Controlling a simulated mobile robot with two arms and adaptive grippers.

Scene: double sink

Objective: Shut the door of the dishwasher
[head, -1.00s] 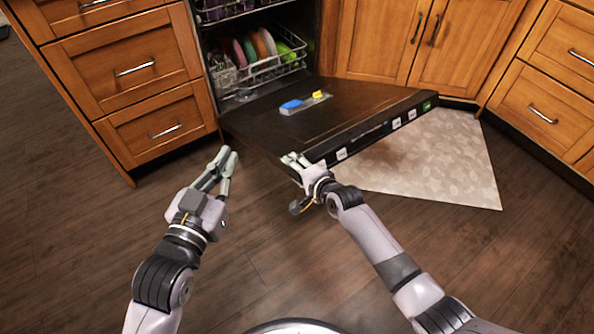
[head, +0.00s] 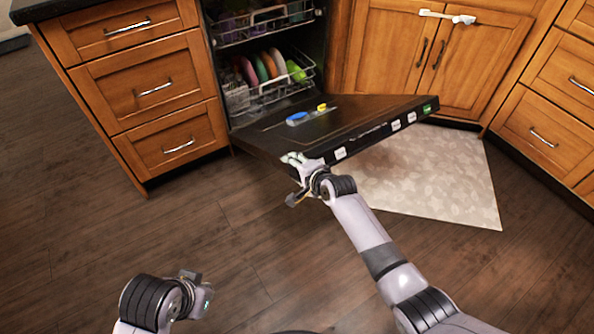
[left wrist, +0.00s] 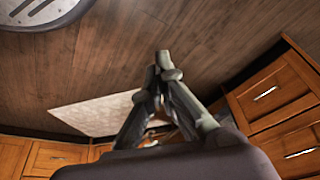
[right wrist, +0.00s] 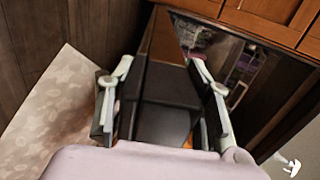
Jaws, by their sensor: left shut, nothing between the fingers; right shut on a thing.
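The dishwasher door (head: 370,117) hangs open, dark, tilted a little up from flat, with its front edge toward me. My right gripper (head: 303,163) is shut on the left front corner of the door. In the right wrist view the door's edge (right wrist: 165,85) lies between the two fingers (right wrist: 158,85). The dishwasher's cavity is open, with racks (head: 268,85) inside. My left gripper (left wrist: 164,65) is shut and empty in the left wrist view, away from the door.
Blue and yellow items (head: 304,117) lie on the door's inner face. Colored plates (head: 262,66) stand in the lower rack. Wooden drawers (head: 160,95) flank the left, cabinets (head: 440,60) the right. A pale mat (head: 440,180) lies on the floor. Floor at front left is clear.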

